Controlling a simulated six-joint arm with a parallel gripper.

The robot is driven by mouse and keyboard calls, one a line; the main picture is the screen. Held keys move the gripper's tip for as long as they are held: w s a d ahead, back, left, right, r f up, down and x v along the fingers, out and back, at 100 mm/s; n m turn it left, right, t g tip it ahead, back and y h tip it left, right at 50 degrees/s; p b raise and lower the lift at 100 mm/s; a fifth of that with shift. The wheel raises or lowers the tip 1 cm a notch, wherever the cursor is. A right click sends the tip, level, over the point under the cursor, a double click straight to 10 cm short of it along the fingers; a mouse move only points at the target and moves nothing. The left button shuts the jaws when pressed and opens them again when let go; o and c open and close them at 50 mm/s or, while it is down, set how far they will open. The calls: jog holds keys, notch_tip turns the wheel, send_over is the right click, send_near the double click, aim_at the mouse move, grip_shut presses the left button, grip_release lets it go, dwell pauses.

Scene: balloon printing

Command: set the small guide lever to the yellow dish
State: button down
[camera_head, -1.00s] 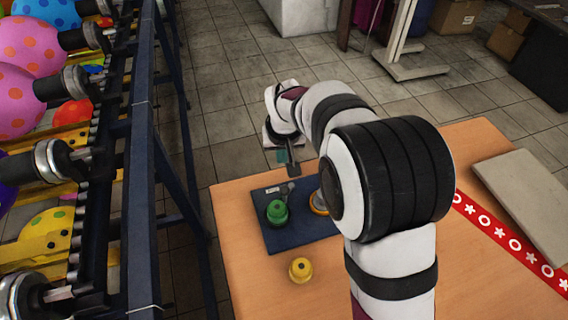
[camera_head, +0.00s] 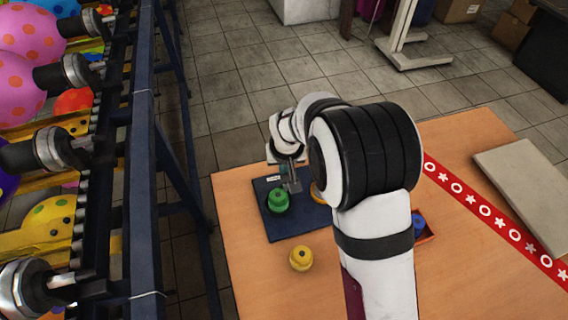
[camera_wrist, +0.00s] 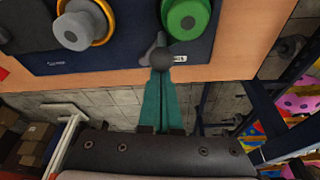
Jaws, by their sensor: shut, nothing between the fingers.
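The small guide lever (camera_wrist: 161,57), grey with a round dark knob, stands on the dark blue board (camera_wrist: 110,53) in the wrist view. It lies between the green dish (camera_wrist: 186,14) and the yellow dish (camera_wrist: 107,24), which has a grey round piece in it. My gripper (camera_wrist: 160,75) has its teal fingers shut with nothing between them. The fingertips are right at the lever's knob; I cannot tell whether they touch. In the head view the green dish (camera_head: 278,202) is clear, while the yellow dish (camera_head: 318,193) is mostly hidden by my arm.
A yellow piece (camera_head: 301,258) stands on the wooden table (camera_head: 255,285) in front of the board. A red tray (camera_head: 427,236) with something blue is partly behind my arm. A rack with balloons (camera_head: 30,85) runs along the left. A pale panel (camera_head: 525,192) lies at right.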

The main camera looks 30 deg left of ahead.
jog(key=shift+d+n+y, duration=0.3)
jog(key=shift+d+n, duration=0.1)
jog(key=shift+n, duration=0.8)
jog(key=shift+d+n+g, duration=0.2)
jog(key=shift+n+g, duration=0.2)
jog(key=shift+n, duration=0.1)
jog(key=n, duration=0.2)
jog(key=d+n, duration=0.1)
jog(key=shift+w+g+y, duration=0.25)
jog(key=shift+g+y, duration=0.15)
jog(key=n, duration=0.2)
jog(key=d+n+g, duration=0.1)
jog(key=n, duration=0.1)
jog(key=w+n, duration=0.1)
jog(key=n, duration=0.1)
jog(key=shift+w+d+g, duration=0.1)
jog(key=shift+d+g, duration=0.15)
jog(key=shift+g, duration=0.15)
jog(key=shift+w+d, duration=0.1)
jog(key=shift+w, duration=0.1)
jog(key=shift+w+a, duration=0.1)
jog(key=shift+a, duration=0.7)
